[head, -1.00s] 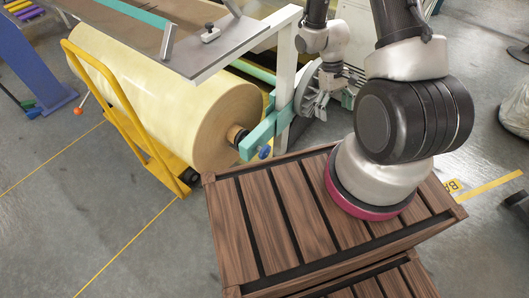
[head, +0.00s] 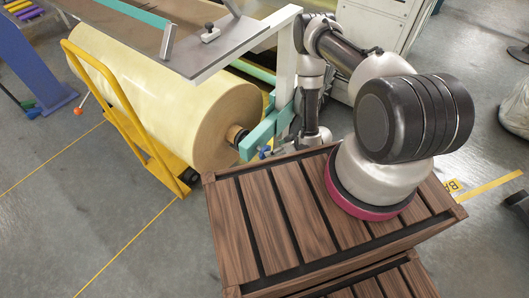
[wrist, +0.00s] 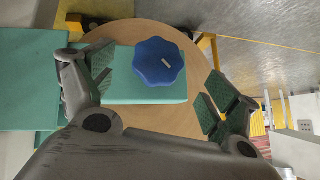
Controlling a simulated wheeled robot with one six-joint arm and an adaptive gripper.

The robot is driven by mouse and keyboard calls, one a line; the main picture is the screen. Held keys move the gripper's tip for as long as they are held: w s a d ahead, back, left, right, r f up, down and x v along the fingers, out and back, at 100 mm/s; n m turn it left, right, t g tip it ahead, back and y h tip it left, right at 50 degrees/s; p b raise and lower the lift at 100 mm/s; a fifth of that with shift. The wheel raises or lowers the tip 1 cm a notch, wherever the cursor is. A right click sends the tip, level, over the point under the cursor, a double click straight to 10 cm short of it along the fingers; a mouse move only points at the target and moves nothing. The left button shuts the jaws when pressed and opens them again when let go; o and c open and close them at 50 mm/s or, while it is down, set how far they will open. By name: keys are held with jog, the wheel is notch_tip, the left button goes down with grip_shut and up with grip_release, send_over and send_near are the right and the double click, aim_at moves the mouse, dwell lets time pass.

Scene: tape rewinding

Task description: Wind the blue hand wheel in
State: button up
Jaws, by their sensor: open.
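The blue hand wheel (wrist: 160,62) is a lobed knob with a small pale mark, standing on the end of a green bar (wrist: 120,92). In the head view the wheel (head: 264,152) is small, below the green bar's end (head: 262,132). My gripper (wrist: 158,80) is open, with one dark padded finger left of the wheel and the other at its lower right. The wheel lies between and beyond the fingers, and neither visibly touches it. In the head view my gripper (head: 285,146) is close to the wheel's right side, partly unclear.
A wooden slatted crate (head: 285,215) stands in front, close under my arm. A white frame post (head: 286,75) rises beside the bar.

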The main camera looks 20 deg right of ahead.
aim_at(262, 150)
jog(key=x, duration=0.7)
jog(key=shift+w+a, duration=0.35)
jog(key=shift+w, duration=0.15)
jog(key=shift+c, duration=0.5)
jog(key=shift+r, duration=0.1)
jog(key=c, duration=0.9)
